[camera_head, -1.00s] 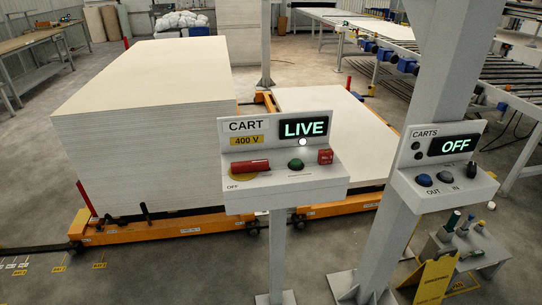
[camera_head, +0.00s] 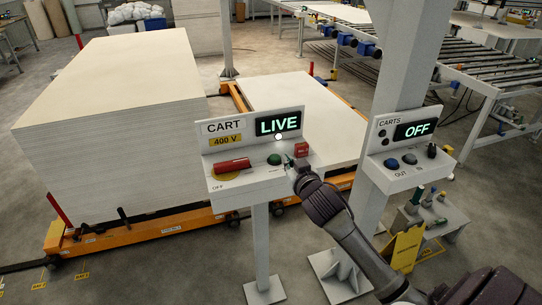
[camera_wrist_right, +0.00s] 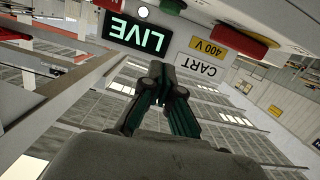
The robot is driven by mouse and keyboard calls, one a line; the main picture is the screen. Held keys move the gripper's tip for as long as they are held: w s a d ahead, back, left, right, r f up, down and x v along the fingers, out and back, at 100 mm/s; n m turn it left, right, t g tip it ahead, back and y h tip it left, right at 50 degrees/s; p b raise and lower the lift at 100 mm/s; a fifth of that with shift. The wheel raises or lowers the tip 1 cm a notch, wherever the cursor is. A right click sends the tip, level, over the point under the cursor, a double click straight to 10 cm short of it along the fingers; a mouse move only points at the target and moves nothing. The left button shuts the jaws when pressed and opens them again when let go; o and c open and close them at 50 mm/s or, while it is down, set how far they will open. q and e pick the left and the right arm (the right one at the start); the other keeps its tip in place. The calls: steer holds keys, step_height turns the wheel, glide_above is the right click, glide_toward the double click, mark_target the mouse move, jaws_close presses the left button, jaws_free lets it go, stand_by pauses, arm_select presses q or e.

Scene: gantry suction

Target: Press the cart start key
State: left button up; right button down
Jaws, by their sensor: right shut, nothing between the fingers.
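The CART panel (camera_head: 234,189) is a white box on a post, with a lit LIVE display (camera_head: 278,124). On it are a red lever (camera_head: 231,165) by OFF, a round green button (camera_head: 274,160) and a red block (camera_head: 301,150). The small label at the green button is unreadable. My right gripper (camera_head: 289,160) is shut and empty, just right of the green button; contact is not clear. In the wrist view, inverted, its fingers (camera_wrist_right: 164,80) come together below the LIVE display, and the green button (camera_wrist_right: 172,5) is cut by the top edge. My left gripper is out of view.
A CARTS panel (camera_head: 410,170) on the right reads OFF and has blue and dark knobs. A thick grey post (camera_head: 400,75) stands behind it. Stacked boards (camera_head: 110,130) rest on an orange cart (camera_head: 130,233) behind the CART panel.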

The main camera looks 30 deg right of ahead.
steer(key=p, duration=0.3)
glide_above(277, 165)
steer(key=shift+s+a+f, duration=0.15)
steer(key=shift+s+f, duration=0.05)
steer(key=shift+f, duration=0.2)
steer(key=shift+s+a+f, duration=0.15)
steer(key=shift+f, duration=0.2)
steer(key=f, duration=0.3)
steer(key=shift+w+d+f, duration=0.15)
steer(key=shift+w, duration=0.15)
steer(key=shift+f, duration=0.5)
